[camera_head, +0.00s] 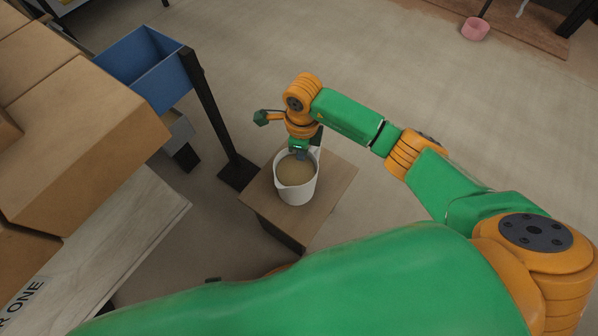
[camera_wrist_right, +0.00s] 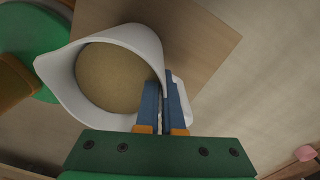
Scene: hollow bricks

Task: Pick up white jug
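The white jug (camera_head: 297,193) stands upright at the small wooden table (camera_head: 330,185) in the head view. A tan, grainy-looking filling shows inside it. In the right wrist view the jug (camera_wrist_right: 70,75) fills the upper left, with its spout to the left. Its white handle (camera_wrist_right: 181,92) shows beside my right fingers. My right gripper (camera_head: 300,153) is at the jug's far rim in the head view. My left gripper is out of view.
Cardboard boxes (camera_head: 85,130) are stacked at the left, above a pale board (camera_head: 120,235). A blue bin (camera_head: 140,65) and a dark post (camera_head: 212,110) stand near the table's left. Open floor lies to the right. A pink bowl (camera_head: 475,29) is far off.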

